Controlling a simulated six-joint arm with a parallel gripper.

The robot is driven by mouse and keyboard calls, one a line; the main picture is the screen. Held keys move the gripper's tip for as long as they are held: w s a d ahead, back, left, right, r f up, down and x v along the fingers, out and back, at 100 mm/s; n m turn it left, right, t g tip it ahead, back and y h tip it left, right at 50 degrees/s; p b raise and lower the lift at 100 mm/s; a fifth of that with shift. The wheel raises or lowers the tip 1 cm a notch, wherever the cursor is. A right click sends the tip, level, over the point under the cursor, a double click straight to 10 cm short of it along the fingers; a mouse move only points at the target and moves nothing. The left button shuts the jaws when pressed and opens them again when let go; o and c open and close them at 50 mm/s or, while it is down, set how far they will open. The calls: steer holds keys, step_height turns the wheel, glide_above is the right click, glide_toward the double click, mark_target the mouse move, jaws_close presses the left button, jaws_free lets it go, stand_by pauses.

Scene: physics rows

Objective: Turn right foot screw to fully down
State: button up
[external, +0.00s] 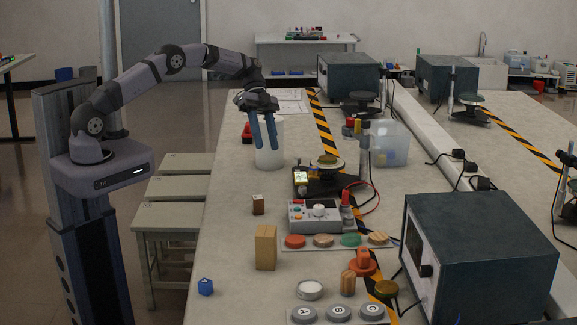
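My gripper (265,147) points down over the far part of the bench, with its two blue fingers apart and nothing visible between them. The fingers overlap a pale translucent cylinder (270,156) in the picture; I cannot tell whether they touch it. A dark-based instrument (325,186) with a brass disc (327,161) on top stands to the right of my gripper, clear of the fingers. Its small fittings are too small to make out, and I cannot pick out a right foot screw or its height.
A grey control box (316,216) with a knob and red lead stands nearer the camera. A large dark cabinet (480,260) fills the right front. The bench's left strip is mostly clear.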

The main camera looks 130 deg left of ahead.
steer(key=w+d+f+n+t, duration=0.4)
steer(key=w+d+n, duration=0.1)
steer(key=n, duration=0.6)
steer(key=n+t+y, duration=0.2)
steer(key=n+y, duration=0.3)
steer(key=n, duration=2)
glide_toward(302, 186)
steer(key=shift+w+d+f, duration=0.15)
steer(key=shift+w+f, duration=0.05)
steer(key=shift+w, duration=0.2)
steer(key=shift+n, duration=0.8)
steer(key=shift+w, duration=0.1)
steer(key=shift+p+x, duration=1.4)
steer(key=shift+x, duration=2.2)
